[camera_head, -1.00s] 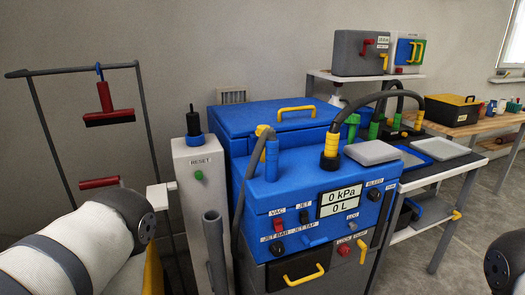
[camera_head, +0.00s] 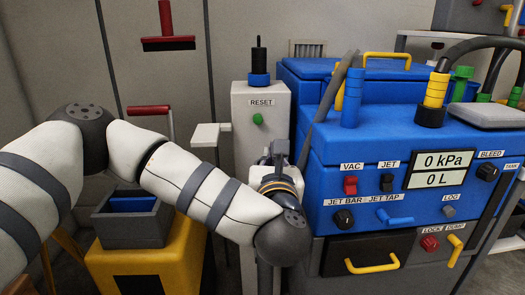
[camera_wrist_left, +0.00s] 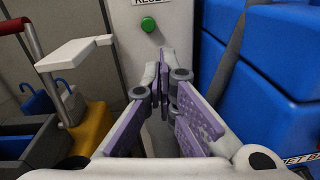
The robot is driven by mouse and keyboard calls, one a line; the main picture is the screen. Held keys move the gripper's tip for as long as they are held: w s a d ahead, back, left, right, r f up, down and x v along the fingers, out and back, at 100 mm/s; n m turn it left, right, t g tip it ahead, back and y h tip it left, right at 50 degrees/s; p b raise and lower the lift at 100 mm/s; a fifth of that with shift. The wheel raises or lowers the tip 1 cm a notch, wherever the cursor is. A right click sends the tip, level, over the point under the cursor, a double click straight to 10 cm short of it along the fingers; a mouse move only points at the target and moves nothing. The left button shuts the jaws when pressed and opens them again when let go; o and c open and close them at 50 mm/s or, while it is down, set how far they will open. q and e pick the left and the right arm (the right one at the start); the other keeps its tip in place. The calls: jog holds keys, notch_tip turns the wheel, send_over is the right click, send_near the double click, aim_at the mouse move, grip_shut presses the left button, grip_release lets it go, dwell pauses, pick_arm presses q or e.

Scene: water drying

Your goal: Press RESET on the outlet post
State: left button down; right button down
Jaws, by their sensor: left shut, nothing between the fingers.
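The outlet post (camera_head: 243,141) is a pale grey upright box with a black and blue fitting on top. Its RESET label (camera_head: 261,102) sits above a round green button (camera_head: 258,118). My left gripper (camera_head: 279,150) is in front of the post, lower than the button and slightly right of it. In the left wrist view, the green button (camera_wrist_left: 148,24) is beyond and above the fingertips (camera_wrist_left: 163,74), a little to the left. The fingers are shut and empty, apart from the button. The lower post is partly hidden by my arm. My right gripper is out of view.
The blue machine (camera_head: 322,150) with switches and a display stands close on the right. A grey hose (camera_head: 325,105) runs beside the post. A pale bracket (camera_head: 206,135) and a yellow cart with a grey bin (camera_head: 130,228) are on the left.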

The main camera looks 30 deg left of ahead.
aim_at(260, 121)
pick_arm(q)
jog(key=shift+a+r+n+y, duration=0.5)
jog(key=shift+r+n, duration=0.25)
jog(key=shift+n, duration=0.05)
jog(key=shift+w, duration=0.1)
jog(key=x, duration=1.4)
jog(key=shift+f+b, duration=0.3)
jog(key=shift+b, duration=0.05)
